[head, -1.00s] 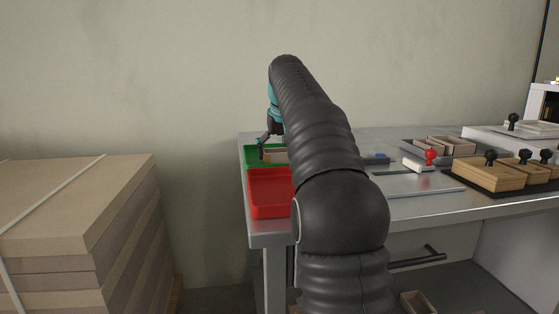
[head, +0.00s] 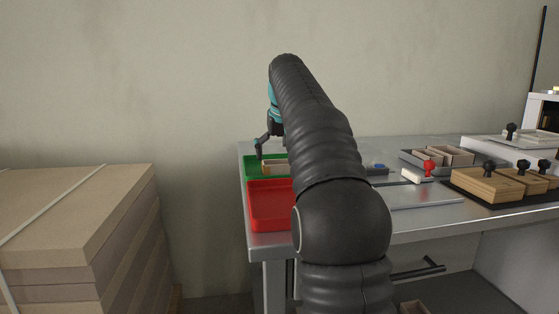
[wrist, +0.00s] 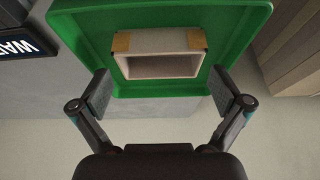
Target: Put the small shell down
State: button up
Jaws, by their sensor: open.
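The small shell (wrist: 160,64) is a light, open-topped box with tan tape patches at its corners. It rests in the green tray (wrist: 235,20), and nothing grips it. In the head view the shell (head: 275,170) shows partly beside my arm, inside the green tray (head: 252,166). My gripper (wrist: 167,92) is open, its two fingers spread wide on either side of the shell and apart from it. In the head view one finger of my gripper (head: 259,152) shows above the tray; the rest is hidden by my arm.
A red tray (head: 269,222) sits empty in front of the green one. To the right stand a grey tray with boxes (head: 408,156), a red-knobbed tool (head: 429,168) and wooden blocks with black knobs (head: 487,186). Stacked board (head: 70,210) stands left of the table.

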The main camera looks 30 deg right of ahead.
jog(key=d+p+v, duration=0.1)
jog(key=p+v, duration=0.1)
jog(key=v, duration=0.7)
jog(key=shift+a+p, duration=0.4)
jog(key=shift+a, duration=0.1)
jog(key=shift+r, duration=0.1)
